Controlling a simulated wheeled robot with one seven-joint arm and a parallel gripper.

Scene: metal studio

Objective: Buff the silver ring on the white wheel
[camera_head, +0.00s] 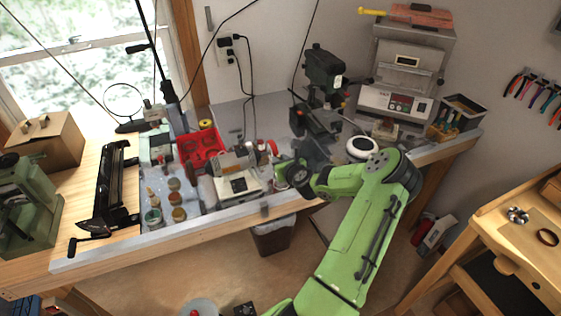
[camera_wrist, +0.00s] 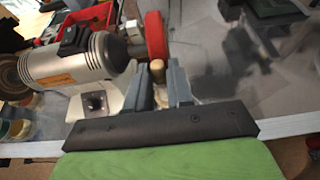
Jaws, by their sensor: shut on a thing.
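My gripper (camera_wrist: 159,84) is shut on a tan, wood-coloured piece (camera_wrist: 157,69), whose rounded end shows between the fingertips. In the head view my gripper (camera_head: 281,170) is at the right end of the silver and white polishing motor (camera_head: 240,178). The motor has a red wheel (camera_wrist: 156,36) on its right end, just beyond the fingertips; I cannot tell whether they touch. I cannot make out the silver ring in my grip.
Small jars (camera_head: 179,214) stand left of the motor, with a red tray (camera_head: 200,146) behind it. A round white-topped item (camera_head: 362,147) is further right. The bench's front edge (camera_head: 170,237) runs below.

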